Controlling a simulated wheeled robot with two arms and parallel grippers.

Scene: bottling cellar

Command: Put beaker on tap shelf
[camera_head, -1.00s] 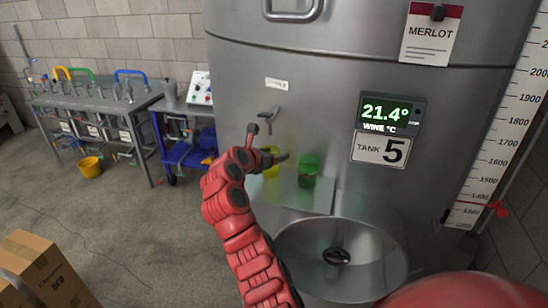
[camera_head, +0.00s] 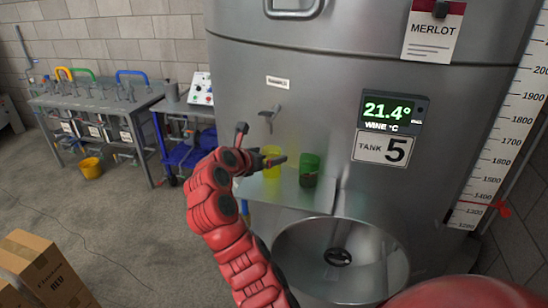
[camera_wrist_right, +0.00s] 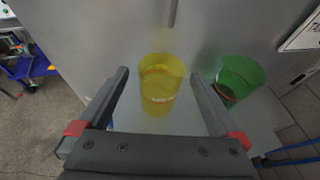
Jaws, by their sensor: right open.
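A yellow see-through beaker (camera_head: 272,173) and a green see-through beaker (camera_head: 309,172) stand upright on the grey metal tap shelf (camera_head: 290,196) against the tank. Both look partly filled. The tap (camera_head: 268,117) sticks out of the tank above the yellow one. My right gripper (camera_head: 281,160) is open in front of the yellow beaker and covers part of it. The green beaker (camera_wrist_right: 239,78) stands just right of the right finger. My left gripper is out of view.
The steel tank (camera_head: 330,90) stands right behind the shelf. A round open manhole (camera_head: 300,285) juts out below right. A workbench (camera_head: 100,100) and a blue cart (camera_head: 188,152) stand at the left, a cardboard box (camera_head: 45,270) at lower left.

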